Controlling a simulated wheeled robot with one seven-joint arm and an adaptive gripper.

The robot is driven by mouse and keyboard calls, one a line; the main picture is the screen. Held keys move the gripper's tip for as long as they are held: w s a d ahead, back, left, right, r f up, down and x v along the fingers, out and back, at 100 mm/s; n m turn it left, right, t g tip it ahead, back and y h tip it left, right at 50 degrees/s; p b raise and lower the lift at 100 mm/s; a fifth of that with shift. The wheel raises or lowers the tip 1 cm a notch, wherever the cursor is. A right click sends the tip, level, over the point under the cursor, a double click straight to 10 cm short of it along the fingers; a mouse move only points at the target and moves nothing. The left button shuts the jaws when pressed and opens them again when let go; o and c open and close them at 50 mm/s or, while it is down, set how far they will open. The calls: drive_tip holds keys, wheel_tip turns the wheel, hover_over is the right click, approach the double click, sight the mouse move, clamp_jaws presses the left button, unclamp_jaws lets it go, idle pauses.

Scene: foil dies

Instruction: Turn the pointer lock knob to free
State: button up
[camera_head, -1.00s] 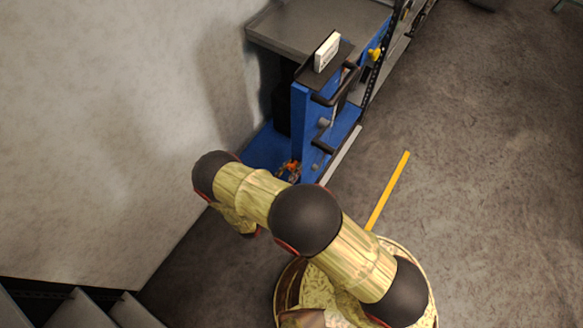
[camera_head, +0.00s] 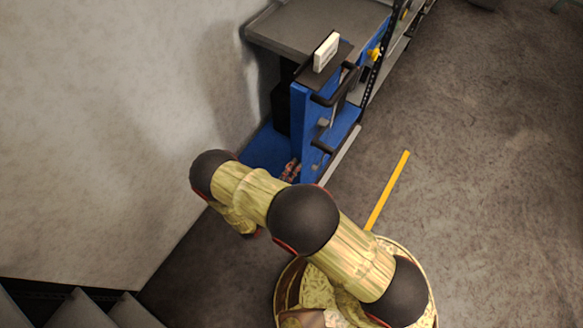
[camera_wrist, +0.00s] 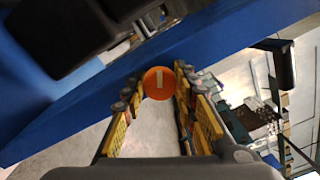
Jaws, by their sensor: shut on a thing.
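The pointer lock knob (camera_wrist: 157,88) is a round orange disc with a short pale pointer mark, nearly upright in the wrist view. It sits against the blue frame of the machine. My gripper (camera_wrist: 157,80) has its two yellow-and-grey fingers on either side of the knob, closed on it. In the head view my arm covers most of the gripper, and only a small reddish patch shows beside the blue machine (camera_head: 301,110). The knob cannot be made out there.
A grey tabletop (camera_head: 300,25) stands behind the machine, against the wall. Black handles (camera_head: 335,90) stick out from the machine's right side. A yellow strip (camera_head: 388,190) lies on the open floor at right. Grey steps (camera_head: 80,312) are at lower left.

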drive_tip(key=n, duration=0.5)
drive_tip(key=shift+a+n, duration=0.1)
drive_tip(key=shift+n, duration=0.2)
idle(0.4)
drive_tip(key=o, duration=1.1)
drive_tip(key=shift+o, duration=0.2)
drive_tip(key=v, duration=1.2)
